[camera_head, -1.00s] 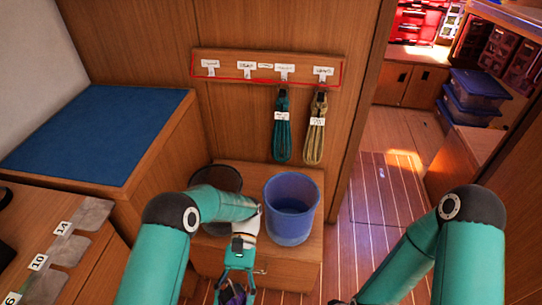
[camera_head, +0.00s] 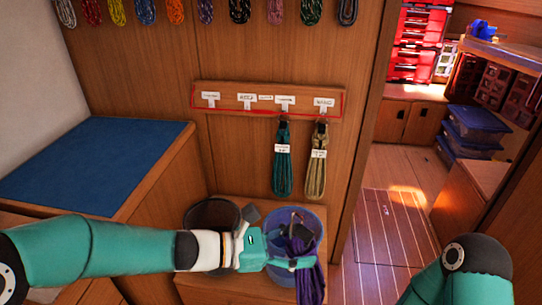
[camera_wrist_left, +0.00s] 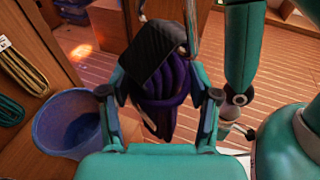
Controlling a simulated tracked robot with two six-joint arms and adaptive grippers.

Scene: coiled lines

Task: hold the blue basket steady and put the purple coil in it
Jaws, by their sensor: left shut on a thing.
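The blue basket (camera_head: 271,222) stands upright on the wooden box, and its rim also shows at left in the left wrist view (camera_wrist_left: 57,111). My left gripper (camera_head: 297,247) is shut on the purple coil (camera_head: 312,284), which hangs down. In the head view the coil covers the basket's right front side. In the left wrist view the coil (camera_wrist_left: 160,104) hangs between the fingers, to the right of the basket and apart from it. A dark tag covers the coil's top.
A dark basket (camera_head: 200,218) stands left of the blue one on the wooden box (camera_head: 215,290). A teal coil (camera_head: 283,170) and a beige coil (camera_head: 317,172) hang from the labelled rack (camera_head: 240,88) above. Open floor (camera_head: 372,225) lies to the right.

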